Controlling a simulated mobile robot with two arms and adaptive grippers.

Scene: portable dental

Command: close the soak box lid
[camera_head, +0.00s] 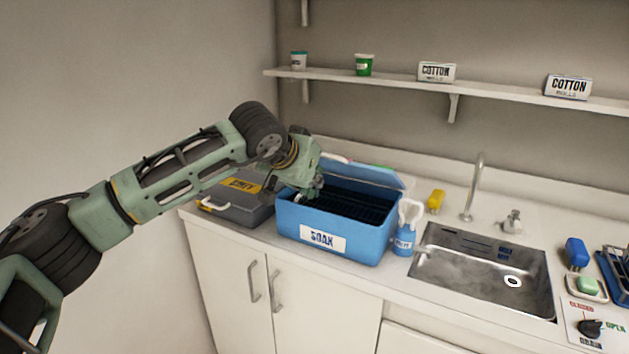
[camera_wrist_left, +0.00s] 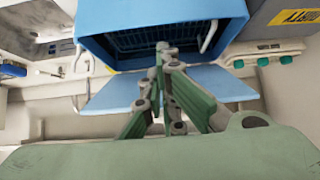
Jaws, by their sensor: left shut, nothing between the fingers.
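The blue soak box (camera_head: 372,237) stands on the counter with its "SOAK" label facing front. Its lid (camera_head: 385,177) is open, leaning up at the back, and the dark rack inside shows. My left gripper (camera_head: 313,192) is at the box's left end, over the rim, partly hidden by its own wrist. In the left wrist view the gripper (camera_wrist_left: 163,50) is shut and empty, its fingertips in front of the box opening (camera_wrist_left: 135,62). The lid (camera_wrist_left: 222,84) shows there as a pale blue panel behind the fingers. I cannot tell whether they touch it. My right gripper is not in view.
A grey box with a yellow label (camera_head: 240,200) stands close left of the soak box. A blue spray bottle (camera_head: 405,240) stands against its right side, beside the sink (camera_head: 485,275). A yellow bottle (camera_head: 436,201) is behind. A shelf (camera_head: 400,79) runs above along the wall.

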